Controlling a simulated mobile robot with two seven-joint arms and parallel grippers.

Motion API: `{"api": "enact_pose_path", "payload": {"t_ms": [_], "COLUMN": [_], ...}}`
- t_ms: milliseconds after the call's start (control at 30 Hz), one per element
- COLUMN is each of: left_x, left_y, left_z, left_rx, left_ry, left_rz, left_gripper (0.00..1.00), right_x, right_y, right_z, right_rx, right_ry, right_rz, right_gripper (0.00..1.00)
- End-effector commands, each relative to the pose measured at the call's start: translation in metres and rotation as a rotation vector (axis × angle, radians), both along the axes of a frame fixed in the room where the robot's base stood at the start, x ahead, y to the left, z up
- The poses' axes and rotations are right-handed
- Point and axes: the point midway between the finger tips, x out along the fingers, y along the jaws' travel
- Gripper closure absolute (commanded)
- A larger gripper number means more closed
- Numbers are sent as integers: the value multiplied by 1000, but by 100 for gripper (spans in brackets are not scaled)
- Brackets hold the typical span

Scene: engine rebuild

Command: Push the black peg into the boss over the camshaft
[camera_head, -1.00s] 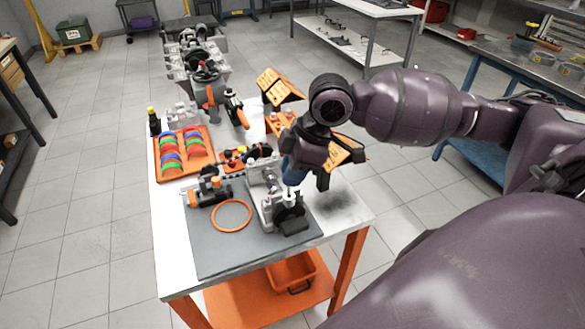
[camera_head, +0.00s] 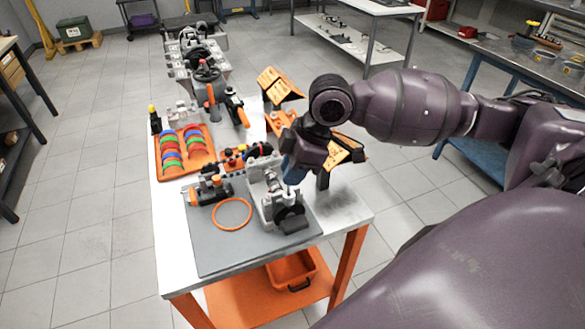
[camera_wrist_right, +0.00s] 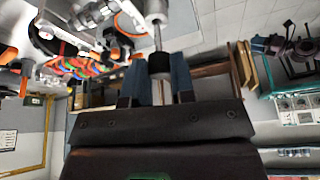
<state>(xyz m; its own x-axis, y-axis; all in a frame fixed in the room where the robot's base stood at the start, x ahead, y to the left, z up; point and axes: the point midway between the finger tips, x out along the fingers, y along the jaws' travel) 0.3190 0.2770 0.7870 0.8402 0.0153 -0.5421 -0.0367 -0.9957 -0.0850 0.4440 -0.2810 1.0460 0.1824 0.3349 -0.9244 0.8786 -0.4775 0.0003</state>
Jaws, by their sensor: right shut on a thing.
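My right gripper (camera_head: 294,176) is above the right part of the grey engine unit (camera_head: 266,198) on the table. In the right wrist view its blue fingers (camera_wrist_right: 158,82) are shut on the black peg (camera_wrist_right: 160,64). A thin metal rod runs from the peg's far end toward a pale grey round part (camera_wrist_right: 157,12), which looks like the boss. I cannot tell how deep the rod sits in it. A black wheel (camera_head: 290,212) is at the unit's front right. I cannot make out the camshaft. My left gripper is not in view.
A grey mat (camera_head: 222,254) lies under the unit, with an orange ring (camera_head: 232,228) to its left. An orange tray (camera_head: 160,166) with coloured rings stands farther back left. An orange-and-black tool (camera_head: 209,190) lies beside the unit. The mat's front is clear.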

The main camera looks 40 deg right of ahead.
Motion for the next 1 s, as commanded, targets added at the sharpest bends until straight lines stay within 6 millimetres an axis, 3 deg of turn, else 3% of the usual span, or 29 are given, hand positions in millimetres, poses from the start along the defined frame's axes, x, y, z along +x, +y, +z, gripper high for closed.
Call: {"api": "enact_pose_path", "payload": {"t_ms": [1000], "left_x": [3], "left_y": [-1], "left_z": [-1], "left_rx": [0], "left_ry": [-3], "left_rz": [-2], "left_gripper": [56], "right_x": [0], "right_y": [0], "right_z": [-12], "right_rx": [1], "right_ry": [0], "right_rz": [0], "right_gripper": [100]}}
